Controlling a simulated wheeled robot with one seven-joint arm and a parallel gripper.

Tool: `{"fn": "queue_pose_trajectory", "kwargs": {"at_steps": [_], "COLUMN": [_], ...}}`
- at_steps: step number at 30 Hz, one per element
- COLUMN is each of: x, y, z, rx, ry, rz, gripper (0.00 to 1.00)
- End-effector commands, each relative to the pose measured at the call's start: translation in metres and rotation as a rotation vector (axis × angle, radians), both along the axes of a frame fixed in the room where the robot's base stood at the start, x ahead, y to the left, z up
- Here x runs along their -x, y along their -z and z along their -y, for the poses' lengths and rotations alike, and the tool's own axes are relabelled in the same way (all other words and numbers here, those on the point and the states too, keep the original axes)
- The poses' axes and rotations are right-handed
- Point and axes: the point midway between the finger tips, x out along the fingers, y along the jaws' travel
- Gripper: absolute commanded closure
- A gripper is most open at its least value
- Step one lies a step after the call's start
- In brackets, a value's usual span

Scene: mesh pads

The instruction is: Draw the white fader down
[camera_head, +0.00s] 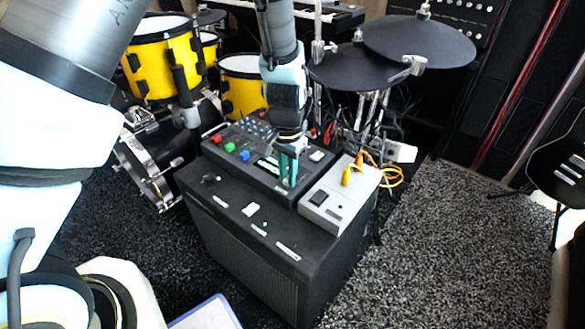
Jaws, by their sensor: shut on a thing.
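A black control panel (225,158) lies on top of a dark speaker cabinet in the middle of the camera_head view. It carries red (217,139), green (229,147) and blue (244,155) caps at its left and a small display at its middle. My gripper (288,177) points down onto the panel's right part, right of the display, with its teal fingers shut. They cover what they hold, apparently the white fader, and its place along its slot cannot be told. A separate white block (317,155) shows on the panel, right of the fingers.
A grey box (345,197) with yellow plugs and cables stands close right of the panel. The dark cabinet (245,245) carries a small white piece (250,209) at its front top. Yellow drums (160,55) and dark cymbals (420,42) stand behind. Carpet (450,230) is clear at right.

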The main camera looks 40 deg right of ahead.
Motion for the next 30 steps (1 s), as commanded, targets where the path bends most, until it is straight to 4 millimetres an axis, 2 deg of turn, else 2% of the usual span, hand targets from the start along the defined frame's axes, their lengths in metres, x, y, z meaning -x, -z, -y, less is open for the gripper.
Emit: {"fn": "queue_pose_trajectory", "kwargs": {"at_steps": [8, 9, 16, 25, 30], "x": [0.004, 0.004, 0.003, 0.002, 0.002], "y": [0.0, 0.001, 0.0, -0.002, -0.023], "z": [-0.004, -0.004, -0.003, -0.002, -0.002], "rx": [-0.009, -0.009, -0.007, -0.003, -0.001], "ry": [0.002, 0.002, 0.001, 0.001, 0.001], "rz": [-0.008, -0.008, -0.006, -0.003, -0.002], "gripper": [1.0, 0.76, 0.5, 0.49, 0.49]}}
